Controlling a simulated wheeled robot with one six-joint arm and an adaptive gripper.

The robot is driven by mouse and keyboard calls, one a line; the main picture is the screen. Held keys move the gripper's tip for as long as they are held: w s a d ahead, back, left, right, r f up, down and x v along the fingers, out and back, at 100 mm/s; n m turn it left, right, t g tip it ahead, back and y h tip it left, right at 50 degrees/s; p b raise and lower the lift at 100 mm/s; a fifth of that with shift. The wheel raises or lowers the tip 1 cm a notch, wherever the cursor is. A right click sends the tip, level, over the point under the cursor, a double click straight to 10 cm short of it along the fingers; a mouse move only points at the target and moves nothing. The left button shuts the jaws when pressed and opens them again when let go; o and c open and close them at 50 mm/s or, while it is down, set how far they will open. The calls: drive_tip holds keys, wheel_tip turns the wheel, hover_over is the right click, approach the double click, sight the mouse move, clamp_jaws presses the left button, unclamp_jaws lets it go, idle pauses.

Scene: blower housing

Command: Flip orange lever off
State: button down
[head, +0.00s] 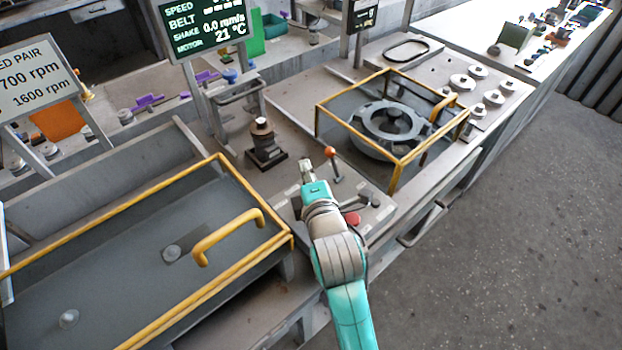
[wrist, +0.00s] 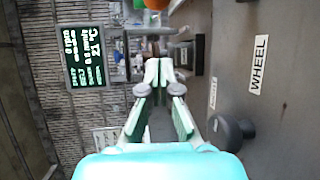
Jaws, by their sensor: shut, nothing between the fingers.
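The orange lever is a thin stem with an orange ball knob (head: 330,151), standing on the grey control panel just right of my gripper in the head view. The knob also shows, cut off by the top edge, in the wrist view (wrist: 156,4). My gripper (head: 305,166) is over the panel, its tips to the left of the lever stem and a little below knob height in the picture. In the wrist view my gripper (wrist: 158,72) has nothing between its fingers. I cannot tell whether it touches the lever.
A yellow-framed guard (head: 322,118) surrounds a round housing (head: 390,125) behind the lever. A dark-based post (head: 265,150) stands to the left. A red knob (head: 352,218) and a dark knob (wrist: 230,132) sit close by my arm. A yellow-handled cover (head: 120,255) fills the front left.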

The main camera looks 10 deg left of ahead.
sight(334, 164)
drive_tip(key=w, duration=0.4)
drive_tip(key=shift+d+f, duration=0.15)
drive_tip(key=shift+d, duration=0.2)
drive_tip(key=shift+w+d, duration=0.1)
drive_tip(key=shift+d, duration=0.65)
